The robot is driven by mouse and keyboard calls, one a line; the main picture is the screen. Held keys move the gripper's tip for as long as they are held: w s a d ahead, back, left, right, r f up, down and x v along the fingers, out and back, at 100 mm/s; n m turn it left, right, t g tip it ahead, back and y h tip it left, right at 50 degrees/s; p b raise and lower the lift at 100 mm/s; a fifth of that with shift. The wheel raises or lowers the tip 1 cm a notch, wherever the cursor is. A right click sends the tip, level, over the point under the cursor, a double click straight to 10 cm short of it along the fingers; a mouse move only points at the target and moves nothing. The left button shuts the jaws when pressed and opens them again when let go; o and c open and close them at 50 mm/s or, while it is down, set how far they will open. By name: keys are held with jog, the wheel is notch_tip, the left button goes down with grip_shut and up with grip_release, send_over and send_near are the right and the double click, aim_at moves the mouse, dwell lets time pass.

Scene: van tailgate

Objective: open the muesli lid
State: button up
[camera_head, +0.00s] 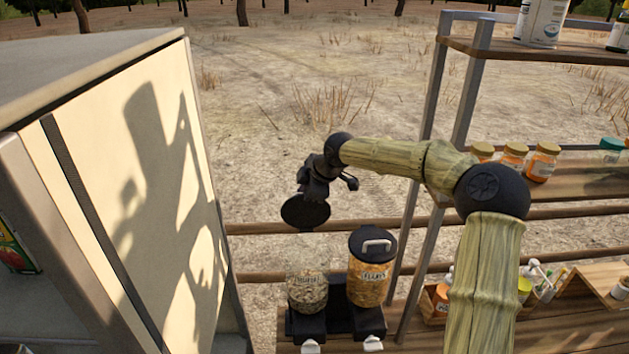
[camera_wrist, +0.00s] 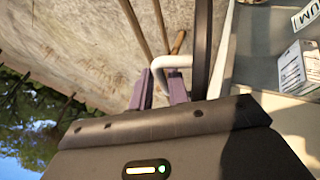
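The muesli dispenser (camera_head: 307,292) is the left of two clear containers in the head view, and its top is uncovered. Its round black lid (camera_head: 306,212) is above it, tilted up with its flat face toward the camera. I cannot tell whether the lid touches the container's back rim. My gripper (camera_head: 316,190) is just above and behind the lid. In the wrist view the two purple fingers (camera_wrist: 162,88) are around the lid's white handle (camera_wrist: 172,62), and the dark lid (camera_wrist: 203,45) shows edge-on beside them.
The flakes container (camera_head: 370,275) stands just right, its black lid on. A tall cream cabinet (camera_head: 150,170) is on the left. A shelf rack (camera_head: 530,50) with jars (camera_head: 543,162) is on the right. Wooden rails (camera_head: 270,228) run behind the dispensers. Open ground lies beyond.

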jog(key=shift+s+d+r, duration=0.1)
jog(key=shift+d+r, duration=0.2)
jog(key=b+v, duration=0.5)
jog(key=v, duration=1.1)
jog(key=shift+s+r, duration=0.1)
jog(key=shift+s, duration=0.05)
jog(key=s+a+f+m+g+h, duration=0.1)
jog(key=s+a+f+m, duration=0.2)
jog(key=f, duration=0.5)
jog(key=s+a+f+m+g+h, duration=0.15)
jog(key=s+f, duration=0.25)
jog(key=f, duration=0.4)
jog(key=s+d+f+m+h, duration=0.1)
jog(key=s+d+f+m, duration=0.5)
jog(key=s, duration=0.4)
jog(key=s+d+f+m+h, duration=0.1)
jog(key=s+d+f+m, duration=0.25)
jog(key=s+m, duration=0.55)
notch_tip(320, 180, down, 8)
jog(key=n+b, duration=0.1)
jog(key=b, duration=0.6)
jog(key=shift+s, duration=0.3)
